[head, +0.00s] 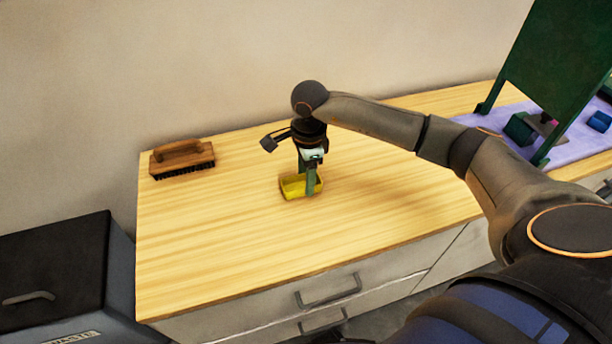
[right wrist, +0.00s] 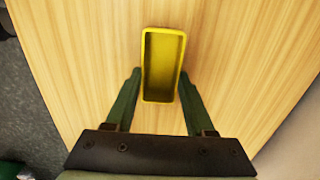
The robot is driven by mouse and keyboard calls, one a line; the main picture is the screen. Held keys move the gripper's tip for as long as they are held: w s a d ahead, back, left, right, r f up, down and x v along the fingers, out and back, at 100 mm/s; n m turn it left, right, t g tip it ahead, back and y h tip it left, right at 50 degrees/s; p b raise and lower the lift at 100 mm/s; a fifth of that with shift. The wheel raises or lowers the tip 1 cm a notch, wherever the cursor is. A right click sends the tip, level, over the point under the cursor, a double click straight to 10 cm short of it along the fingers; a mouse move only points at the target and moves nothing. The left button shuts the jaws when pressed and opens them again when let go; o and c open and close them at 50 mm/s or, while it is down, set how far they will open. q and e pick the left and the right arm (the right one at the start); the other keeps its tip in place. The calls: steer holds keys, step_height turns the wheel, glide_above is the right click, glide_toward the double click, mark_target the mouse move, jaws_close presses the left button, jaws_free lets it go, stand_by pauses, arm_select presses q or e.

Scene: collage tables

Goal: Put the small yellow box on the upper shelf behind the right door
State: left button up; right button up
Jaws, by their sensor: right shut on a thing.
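The small yellow box (head: 292,187) is a shallow, open-topped tray on, or very close above, the wooden countertop (head: 225,235). My right gripper (head: 311,188) points down at it and is shut on it. In the right wrist view, the green fingers (right wrist: 160,78) lie on either side of the yellow box (right wrist: 161,60), near its closer end. The box looks empty. My left gripper is not in view. No upper shelf or open door can be made out.
A wooden brush (head: 181,158) lies at the back left of the counter. A black bin (head: 55,265) stands left of it. A dark green panel on legs (head: 560,60) stands on a purple mat (head: 575,147) at right, near small blocks. Drawers with handles (head: 328,290) are below.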

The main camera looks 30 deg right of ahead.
steer(key=o, duration=1.3)
steer(key=shift+f, duration=0.1)
